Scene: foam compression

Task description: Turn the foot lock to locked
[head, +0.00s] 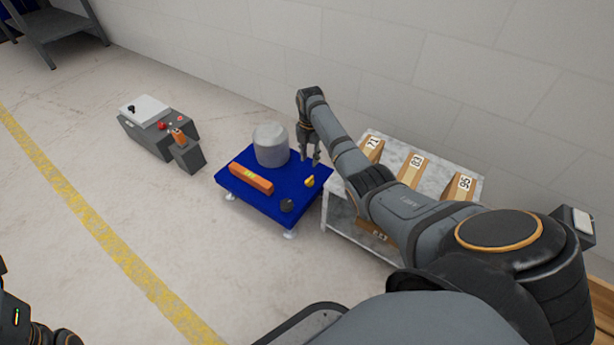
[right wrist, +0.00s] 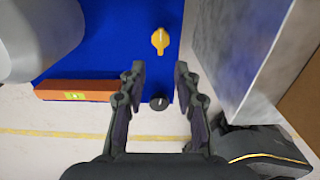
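Two knobs sit on the blue platform (head: 253,201): a yellow one (head: 309,181) near its right edge and a round black one (head: 287,205) near its front corner. I cannot tell which is the foot lock. In the right wrist view the yellow knob (right wrist: 160,40) has a pale line and a short tab toward the bottom of the picture; the black knob (right wrist: 159,102) has a small white mark. My right gripper (head: 310,160) points down above the platform's right side, open and empty. In its wrist view the fingertips (right wrist: 160,68) are apart, with the yellow knob beyond them.
A grey foam cylinder (head: 271,145) and an orange level bar (head: 251,178) stand on the platform. A marble-topped table (head: 401,150) with numbered wooden blocks is close on the right. A grey control box (head: 152,118) stands left. The floor in front is clear.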

